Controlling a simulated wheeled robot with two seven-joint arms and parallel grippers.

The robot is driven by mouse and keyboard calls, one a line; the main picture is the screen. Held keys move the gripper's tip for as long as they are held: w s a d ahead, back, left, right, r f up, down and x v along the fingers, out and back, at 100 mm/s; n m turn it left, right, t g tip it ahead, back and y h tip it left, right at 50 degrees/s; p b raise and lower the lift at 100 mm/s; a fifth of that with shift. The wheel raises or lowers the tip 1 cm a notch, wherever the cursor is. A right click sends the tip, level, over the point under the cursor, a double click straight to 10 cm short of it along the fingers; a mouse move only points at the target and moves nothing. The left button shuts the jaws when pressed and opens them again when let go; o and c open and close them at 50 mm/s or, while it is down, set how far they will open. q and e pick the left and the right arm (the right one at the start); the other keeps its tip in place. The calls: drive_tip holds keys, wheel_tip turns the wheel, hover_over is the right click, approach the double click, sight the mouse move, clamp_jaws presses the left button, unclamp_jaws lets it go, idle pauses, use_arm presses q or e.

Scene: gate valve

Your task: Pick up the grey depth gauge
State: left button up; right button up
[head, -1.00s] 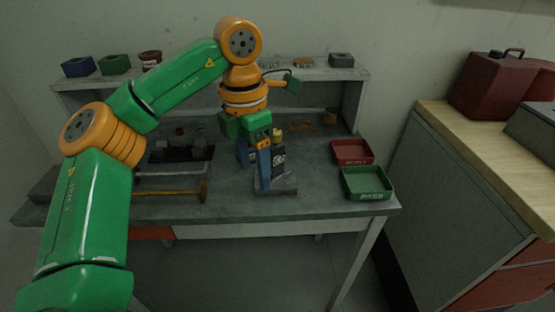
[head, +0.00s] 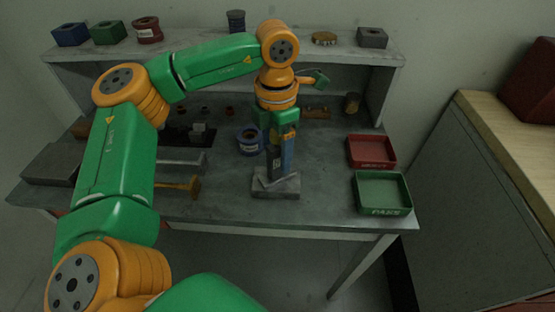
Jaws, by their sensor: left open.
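A dark grey upright piece with a pale label (head: 273,160), which I take to be the grey depth gauge, stands at a light grey notched block (head: 275,188) near the bench's front middle. Whether the two are one piece I cannot tell. My left gripper (head: 281,166) points down right at the upright piece, with a blue finger beside it on the right. The gripper is open. The other finger is hidden or hard to make out, and contact cannot be told. My right gripper is not in view.
A blue ring-shaped part (head: 250,141) sits just left of the gripper. A red tray (head: 371,152) and a green tray (head: 382,194) stand at the right. A hammer (head: 180,186) lies left. The raised shelf (head: 200,50) behind holds several parts.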

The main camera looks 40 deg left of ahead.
use_arm(q)
drive_tip(key=shift+w+f, duration=0.2)
drive_tip(key=shift+f, duration=0.25)
drive_tip(key=shift+s, duration=0.1)
clamp_jaws()
drive_tip(key=shift+r, duration=0.1)
